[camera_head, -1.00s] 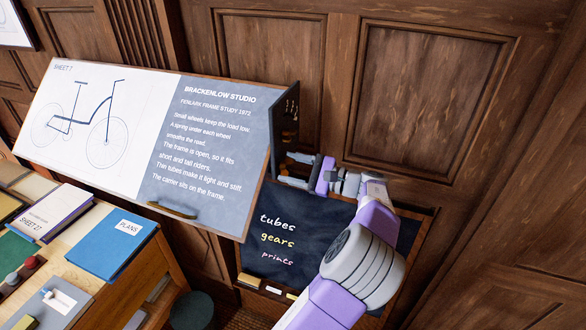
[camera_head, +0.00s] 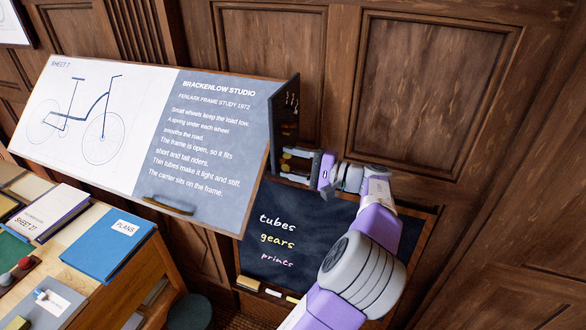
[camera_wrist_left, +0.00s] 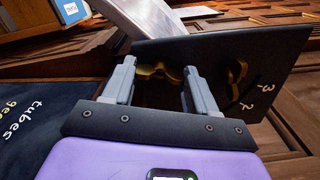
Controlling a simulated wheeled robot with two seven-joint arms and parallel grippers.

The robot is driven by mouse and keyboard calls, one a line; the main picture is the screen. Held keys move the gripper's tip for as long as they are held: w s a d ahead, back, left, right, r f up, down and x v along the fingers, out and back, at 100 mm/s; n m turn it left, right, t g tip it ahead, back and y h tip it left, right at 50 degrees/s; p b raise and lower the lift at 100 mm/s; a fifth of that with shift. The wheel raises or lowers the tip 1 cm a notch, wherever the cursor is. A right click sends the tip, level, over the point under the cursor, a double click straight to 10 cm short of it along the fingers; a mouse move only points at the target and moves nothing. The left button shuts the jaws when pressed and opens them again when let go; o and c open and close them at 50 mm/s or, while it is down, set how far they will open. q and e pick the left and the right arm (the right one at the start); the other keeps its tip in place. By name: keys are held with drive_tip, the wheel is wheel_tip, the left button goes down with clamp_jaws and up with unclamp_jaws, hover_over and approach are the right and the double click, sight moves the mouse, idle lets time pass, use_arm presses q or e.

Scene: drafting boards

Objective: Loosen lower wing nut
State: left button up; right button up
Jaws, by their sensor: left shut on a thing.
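The lower brass wing nut (camera_head: 286,167) is at the low end of the dark side plate (camera_head: 283,118) of the tilted drawing board (camera_head: 215,130). My left gripper (camera_head: 285,164) reaches it from the right, with one finger above and one below. In the left wrist view the wing nut (camera_wrist_left: 158,72) sits between the two grey fingertips, which are shut on its wings. A second brass wing nut (camera_wrist_left: 237,75) is on the same plate (camera_wrist_left: 215,55), to the right of the fingers and free. My right gripper is not in view.
A chalkboard (camera_head: 300,230) with writing hangs below the board, behind my arm. A desk (camera_head: 140,285) with a blue book (camera_head: 108,245) stands at the left, with a dark round stool (camera_head: 190,311) beside it. Wood panelling (camera_head: 430,90) closes the right side.

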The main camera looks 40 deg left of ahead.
use_arm(q)
drive_tip(key=n+b, duration=1.1)
drive_tip(key=n, duration=0.1)
drive_tip(key=shift+n, duration=0.3)
idle(0.4)
drive_tip(key=o, duration=1.1)
drive_tip(key=shift+c, duration=0.2)
drive_tip(key=v, duration=0.7)
drive_tip(key=shift+d+p, duration=0.25)
drive_tip(key=shift+p, duration=0.15)
